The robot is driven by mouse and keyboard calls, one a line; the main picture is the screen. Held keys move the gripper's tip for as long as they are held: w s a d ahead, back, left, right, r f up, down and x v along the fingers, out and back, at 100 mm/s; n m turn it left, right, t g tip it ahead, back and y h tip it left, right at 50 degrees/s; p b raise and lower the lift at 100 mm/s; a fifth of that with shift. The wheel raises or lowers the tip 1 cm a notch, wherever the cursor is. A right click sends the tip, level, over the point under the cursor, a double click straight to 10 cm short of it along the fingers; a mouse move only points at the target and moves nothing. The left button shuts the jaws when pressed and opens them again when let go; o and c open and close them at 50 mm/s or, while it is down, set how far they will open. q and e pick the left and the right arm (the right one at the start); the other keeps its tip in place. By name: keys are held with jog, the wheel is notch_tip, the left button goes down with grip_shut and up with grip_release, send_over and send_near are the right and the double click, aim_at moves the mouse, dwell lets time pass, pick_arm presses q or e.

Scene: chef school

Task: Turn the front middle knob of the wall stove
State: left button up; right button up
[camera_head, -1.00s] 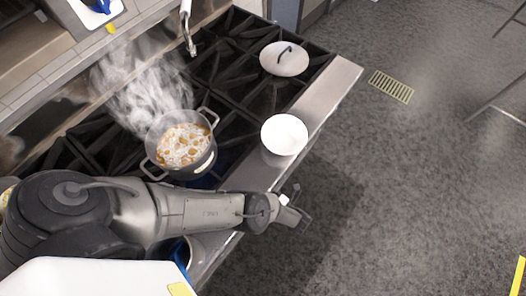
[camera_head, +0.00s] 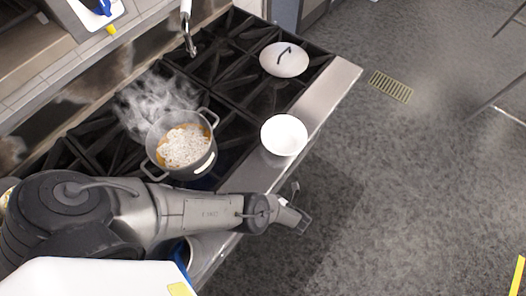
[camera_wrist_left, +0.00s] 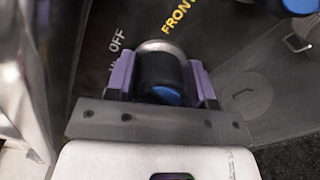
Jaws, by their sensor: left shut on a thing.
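In the left wrist view, a black stove knob (camera_wrist_left: 158,68) with a blue mark and a silver collar sits on the dark front panel (camera_wrist_left: 112,22) of the stove. "OFF" and "FRONT" are printed beside it. The purple fingers of my left gripper (camera_wrist_left: 162,84) are on both sides of the knob, shut on it. In the head view my left gripper (camera_head: 295,214) is at the front edge of the wall stove (camera_head: 325,92), below the bowl; the knob is hidden there. My right gripper is not in view.
A steaming pot (camera_head: 200,165) stands on the burners. The floor before the stove is clear.

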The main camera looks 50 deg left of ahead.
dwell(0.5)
pick_arm(q)
jog(key=o, duration=0.9)
